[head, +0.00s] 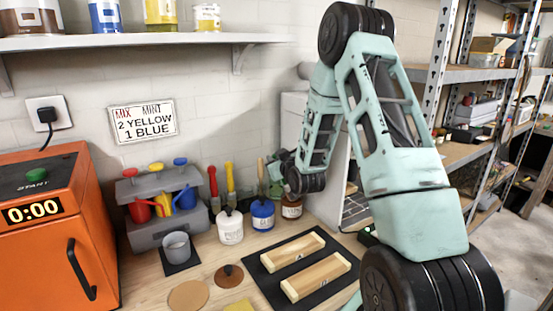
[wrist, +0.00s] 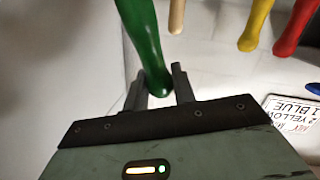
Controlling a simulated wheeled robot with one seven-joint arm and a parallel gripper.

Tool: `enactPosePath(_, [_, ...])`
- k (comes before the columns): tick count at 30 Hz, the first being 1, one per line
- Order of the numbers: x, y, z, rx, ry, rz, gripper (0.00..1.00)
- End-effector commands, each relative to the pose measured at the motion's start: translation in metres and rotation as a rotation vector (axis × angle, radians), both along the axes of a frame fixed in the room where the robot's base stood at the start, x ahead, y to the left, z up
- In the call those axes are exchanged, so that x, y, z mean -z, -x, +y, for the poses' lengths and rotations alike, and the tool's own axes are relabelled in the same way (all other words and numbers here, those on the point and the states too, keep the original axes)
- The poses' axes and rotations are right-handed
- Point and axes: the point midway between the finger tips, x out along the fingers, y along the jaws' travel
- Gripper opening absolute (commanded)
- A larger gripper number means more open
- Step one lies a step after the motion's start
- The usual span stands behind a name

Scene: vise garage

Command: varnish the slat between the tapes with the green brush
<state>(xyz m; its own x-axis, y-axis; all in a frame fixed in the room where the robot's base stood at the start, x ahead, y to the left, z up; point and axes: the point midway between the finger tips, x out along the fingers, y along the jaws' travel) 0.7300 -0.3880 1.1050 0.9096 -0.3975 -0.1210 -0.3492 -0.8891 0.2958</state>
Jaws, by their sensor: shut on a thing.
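My gripper (wrist: 160,72) is shut on the green brush (wrist: 143,35) by its handle, which runs between the two fingers in the wrist view. In the head view my gripper (head: 279,168) is small and partly hidden by my arm, above the brown varnish jar (head: 291,209) at the right end of the jar row. The brush's bristles are hidden, so I cannot tell whether they are in the jar. Two pale wooden slats (head: 292,253) (head: 316,277) lie on a black mat (head: 262,276) at the front. Their ends look lighter; tapes are too small to make out clearly.
A white jar (head: 230,230) and a blue jar (head: 263,217) stand left of the varnish jar. Red (head: 213,182), yellow (head: 230,178) and wooden-handled (head: 261,171) brushes stand upright there. A grey cup (head: 177,248) and an orange oven (head: 50,235) are further left.

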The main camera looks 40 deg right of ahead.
Motion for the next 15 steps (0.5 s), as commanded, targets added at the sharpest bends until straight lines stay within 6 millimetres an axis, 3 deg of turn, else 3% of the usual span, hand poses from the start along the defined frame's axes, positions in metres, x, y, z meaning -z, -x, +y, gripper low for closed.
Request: enactPosePath(15, [-0.034, 0.001, 0.000, 0.001, -0.001, 0.003, 0.03])
